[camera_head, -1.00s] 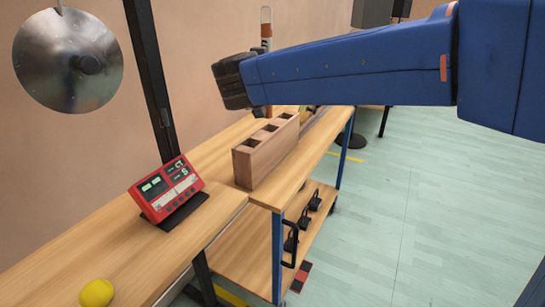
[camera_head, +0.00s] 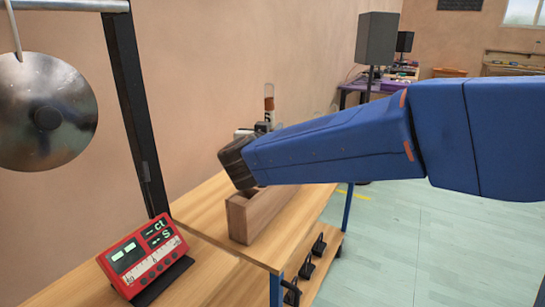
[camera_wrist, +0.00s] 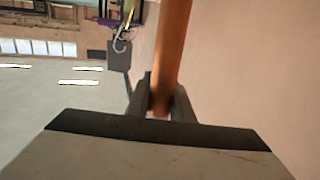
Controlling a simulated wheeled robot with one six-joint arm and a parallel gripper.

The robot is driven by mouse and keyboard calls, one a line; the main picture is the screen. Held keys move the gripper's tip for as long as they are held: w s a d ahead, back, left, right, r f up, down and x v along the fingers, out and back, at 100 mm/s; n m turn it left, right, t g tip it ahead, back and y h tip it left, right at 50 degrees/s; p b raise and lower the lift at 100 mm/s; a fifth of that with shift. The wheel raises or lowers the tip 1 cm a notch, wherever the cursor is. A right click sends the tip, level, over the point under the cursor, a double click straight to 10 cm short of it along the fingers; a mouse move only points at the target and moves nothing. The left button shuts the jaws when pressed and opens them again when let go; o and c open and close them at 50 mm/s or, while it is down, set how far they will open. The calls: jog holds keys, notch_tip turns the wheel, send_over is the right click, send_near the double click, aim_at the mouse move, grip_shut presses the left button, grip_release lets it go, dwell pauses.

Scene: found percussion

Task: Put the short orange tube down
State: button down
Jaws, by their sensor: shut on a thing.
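My gripper (camera_wrist: 160,105) is shut on the orange tube (camera_wrist: 172,45), which runs up out of the top of the wrist view. I cannot tell whether the tube touches anything below.
A round metal gong (camera_head: 70,105) hangs beside a dark post (camera_head: 138,110). Black pedals (camera_head: 305,275) are on the lower shelf. A speaker (camera_head: 377,38) stands farther back.

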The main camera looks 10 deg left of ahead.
jog(key=shift+f, duration=4.6)
jog(key=c, duration=1.6)
grip_release()
jog(key=shift+o, duration=0.2)
jog(key=shift+r, duration=0.3)
jog(key=s, duration=0.4)
jog(key=s+r, duration=0.1)
jog(key=s, duration=0.7)
jog(key=shift+a+r, duration=0.1)
jog(key=shift+r, duration=0.05)
